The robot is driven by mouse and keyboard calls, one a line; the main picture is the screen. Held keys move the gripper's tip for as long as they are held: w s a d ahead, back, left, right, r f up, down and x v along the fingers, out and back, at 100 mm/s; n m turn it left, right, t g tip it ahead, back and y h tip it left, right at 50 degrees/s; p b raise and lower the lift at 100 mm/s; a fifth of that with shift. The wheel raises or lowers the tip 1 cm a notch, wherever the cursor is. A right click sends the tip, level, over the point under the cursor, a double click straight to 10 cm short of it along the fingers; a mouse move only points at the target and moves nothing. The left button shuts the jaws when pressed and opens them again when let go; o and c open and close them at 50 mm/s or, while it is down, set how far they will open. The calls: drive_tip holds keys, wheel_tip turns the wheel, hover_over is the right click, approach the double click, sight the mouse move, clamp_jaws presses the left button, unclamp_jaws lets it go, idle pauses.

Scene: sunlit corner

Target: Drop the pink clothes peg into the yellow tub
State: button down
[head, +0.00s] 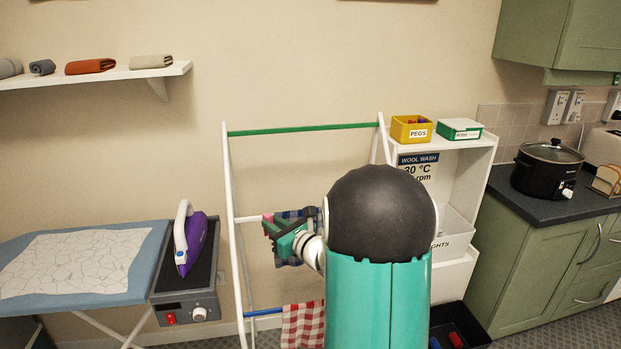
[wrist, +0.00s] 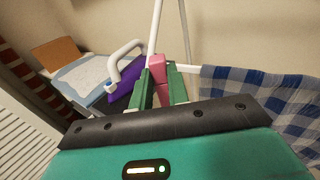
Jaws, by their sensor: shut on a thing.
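The pink clothes peg (wrist: 158,66) is between the fingertips of my gripper (wrist: 158,84) in the wrist view, and the gripper is shut on it. In the head view my gripper (head: 275,233) is at the drying rack's middle rail, and a bit of pink shows at its tip. I cannot tell whether the peg touches the rail. The yellow tub (head: 398,132), labelled PEGS, stands on top of the white shelf unit, up and right of my gripper. Small coloured items show inside it.
The white drying rack (head: 229,190) has a green top rail. A blue checked cloth (wrist: 235,92) and a red checked cloth (head: 303,325) hang on it. A green-and-white box (head: 460,129) stands beside the tub. An iron (head: 190,238) is left of the rack.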

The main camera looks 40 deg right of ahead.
drive_tip(key=a+f+n+g+y, duration=0.1)
drive_tip(key=a+f+n+y, duration=0.1)
drive_tip(key=a+f, duration=0.8)
drive_tip(key=s+a+f+n+y, duration=0.1)
drive_tip(key=a+f+n+y, duration=0.2)
drive_tip(key=a+f, duration=0.8)
drive_tip(key=a+y, duration=0.2)
drive_tip(key=a, duration=0.3)
drive_tip(key=shift+s+a+g, duration=0.2)
drive_tip(key=shift+s+g, duration=0.05)
drive_tip(key=shift+g, duration=0.15)
